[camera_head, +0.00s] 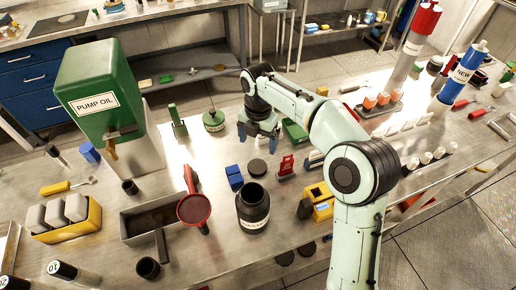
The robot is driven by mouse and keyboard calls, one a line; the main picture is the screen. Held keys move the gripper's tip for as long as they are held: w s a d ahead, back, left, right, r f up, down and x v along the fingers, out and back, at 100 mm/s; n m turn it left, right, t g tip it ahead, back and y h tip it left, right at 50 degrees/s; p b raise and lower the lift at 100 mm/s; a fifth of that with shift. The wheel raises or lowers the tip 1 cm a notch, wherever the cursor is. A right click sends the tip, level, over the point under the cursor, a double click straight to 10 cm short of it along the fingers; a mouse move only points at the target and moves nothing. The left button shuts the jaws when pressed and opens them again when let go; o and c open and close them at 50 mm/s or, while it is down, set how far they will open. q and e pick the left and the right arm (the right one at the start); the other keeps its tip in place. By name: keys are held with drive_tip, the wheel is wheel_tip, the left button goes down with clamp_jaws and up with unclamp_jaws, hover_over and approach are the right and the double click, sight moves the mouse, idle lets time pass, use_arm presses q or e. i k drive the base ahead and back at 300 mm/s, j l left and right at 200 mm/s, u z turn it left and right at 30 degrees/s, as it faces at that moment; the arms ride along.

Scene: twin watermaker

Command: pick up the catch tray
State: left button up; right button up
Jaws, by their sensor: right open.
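A shallow grey rectangular tray (128,228), which looks like the catch tray, lies on the metal bench at the lower left, with a dark inside. A dark bar sticks out from its near side, and a red-rimmed round tool stands at its right end, partly overlapping it in view. My right gripper (258,142) is open and empty, with blue fingers pointing down. It is above the middle of the bench, well to the right of and farther back than the tray. My left gripper is not in view.
A black jar (253,208) stands right of the tray, beside a blue block (234,177). A yellow bin (72,222) with grey blocks is at its left. The green pump oil tank (95,90) rises behind. A small black cup (148,268) stands in front.

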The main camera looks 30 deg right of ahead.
sight(157, 219)
drive_tip(key=k, duration=1.5)
